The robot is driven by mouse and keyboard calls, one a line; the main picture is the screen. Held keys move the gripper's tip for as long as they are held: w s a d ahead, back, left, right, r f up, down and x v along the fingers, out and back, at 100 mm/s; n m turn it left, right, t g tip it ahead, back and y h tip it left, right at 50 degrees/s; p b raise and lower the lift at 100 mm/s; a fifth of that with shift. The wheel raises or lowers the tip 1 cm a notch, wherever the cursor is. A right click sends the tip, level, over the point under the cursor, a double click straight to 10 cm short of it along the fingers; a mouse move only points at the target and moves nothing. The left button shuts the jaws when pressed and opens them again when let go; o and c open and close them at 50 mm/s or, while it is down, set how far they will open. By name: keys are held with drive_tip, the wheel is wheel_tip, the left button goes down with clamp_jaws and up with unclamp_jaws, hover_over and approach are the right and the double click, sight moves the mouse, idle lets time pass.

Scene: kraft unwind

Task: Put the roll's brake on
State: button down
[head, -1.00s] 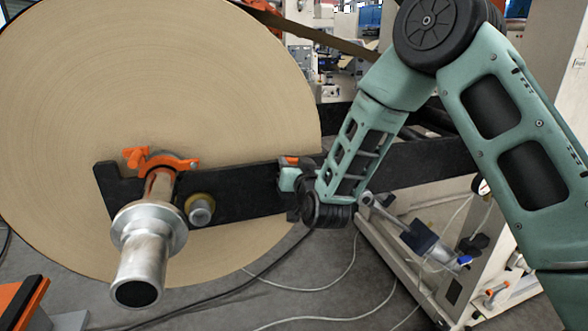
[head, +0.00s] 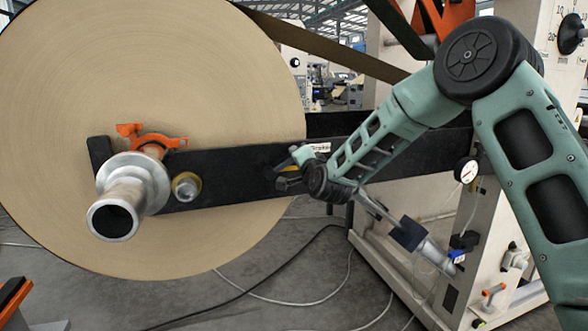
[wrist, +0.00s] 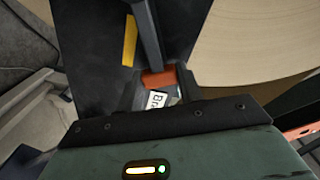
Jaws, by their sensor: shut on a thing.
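The large kraft paper roll (head: 200,70) fills the left of the head view, with a metal shaft (head: 125,190) through its core and an orange clamp (head: 150,142) at the shaft. A black arm (head: 225,168) runs across the roll's face. It carries a white label reading "Brake" (head: 320,147) and a yellow mark (wrist: 129,40). My gripper (head: 287,174) is at this arm beside the label. In the wrist view an orange grip (wrist: 159,78), apparently the brake lever's, sits between my fingers with a dark bar (wrist: 147,35) beyond it. My fingers hide part of the label.
A cream machine frame (head: 400,270) with a cylinder and a gauge (head: 466,171) stands at right, below my arm. Cables (head: 300,290) lie on the grey floor. An orange-edged item (head: 12,295) is at the lower left.

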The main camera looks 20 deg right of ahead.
drive_tip(key=shift+d+f+m+b, duration=0.2)
drive_tip(key=shift+f+m+b, duration=0.55)
drive_tip(key=shift+m+b, duration=0.25)
drive_tip(key=shift+d+f+m+b, duration=0.2)
drive_tip(key=shift+f+m+b, duration=0.6)
drive_tip(key=shift+b, duration=0.3)
drive_tip(key=shift+d+f+m+b, duration=0.2)
drive_tip(key=shift+f+m+b, duration=0.5)
drive_tip(key=shift+m+b, duration=0.35)
drive_tip(key=c, duration=0.9)
unclamp_jaws()
drive_tip(key=shift+f, duration=0.1)
drive_tip(key=s, duration=1.7)
drive_tip(key=shift+s, duration=0.2)
